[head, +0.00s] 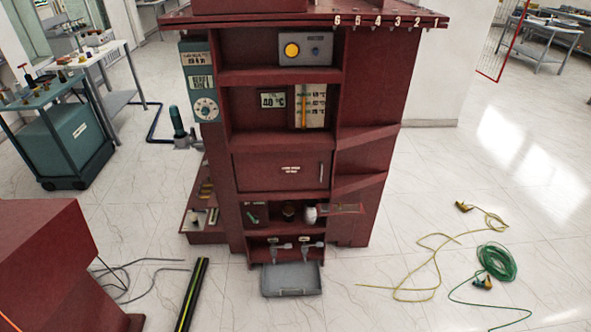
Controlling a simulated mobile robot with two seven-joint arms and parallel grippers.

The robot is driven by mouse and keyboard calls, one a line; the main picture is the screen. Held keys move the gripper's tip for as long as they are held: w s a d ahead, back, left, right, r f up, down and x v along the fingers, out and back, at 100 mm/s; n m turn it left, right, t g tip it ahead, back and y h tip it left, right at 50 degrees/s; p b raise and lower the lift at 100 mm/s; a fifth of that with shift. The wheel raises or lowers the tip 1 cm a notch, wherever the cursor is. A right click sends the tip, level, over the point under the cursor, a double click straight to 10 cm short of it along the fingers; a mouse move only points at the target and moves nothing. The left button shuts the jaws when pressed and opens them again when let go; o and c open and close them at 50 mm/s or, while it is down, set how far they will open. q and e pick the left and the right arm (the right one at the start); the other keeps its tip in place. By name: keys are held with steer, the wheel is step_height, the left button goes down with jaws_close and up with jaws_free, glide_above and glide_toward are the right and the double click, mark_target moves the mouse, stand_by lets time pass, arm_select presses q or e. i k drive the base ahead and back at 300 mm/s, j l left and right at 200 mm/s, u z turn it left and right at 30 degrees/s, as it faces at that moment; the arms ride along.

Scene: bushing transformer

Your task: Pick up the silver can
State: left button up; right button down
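A small pale, silvery rounded object (310,214) sits on a low open shelf of the dark red cabinet (388,120). It may be the silver can, but it is too small to tell for sure. A dark jar-like object (289,212) stands just left of it on the same shelf. Neither of my grippers is in view, and nothing is seen touching these objects.
A grey tray (292,281) is at the cabinet's foot, below two grey valve-like fittings. Yellow cable (436,262) and a green hose coil (497,262) lie on the floor at right. A red block (45,262) stands at left, near a black-yellow pole (192,295).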

mark_target(309, 218)
steer(key=i+u, duration=0.1)
steer(key=i, duration=0.5)
steer(key=i+l+u, duration=0.1)
steer(key=i, duration=0.55)
steer(key=i+l+u, duration=0.15)
steer(key=i, duration=0.45)
steer(key=i+l+u, duration=0.1)
steer(key=i, duration=0.5)
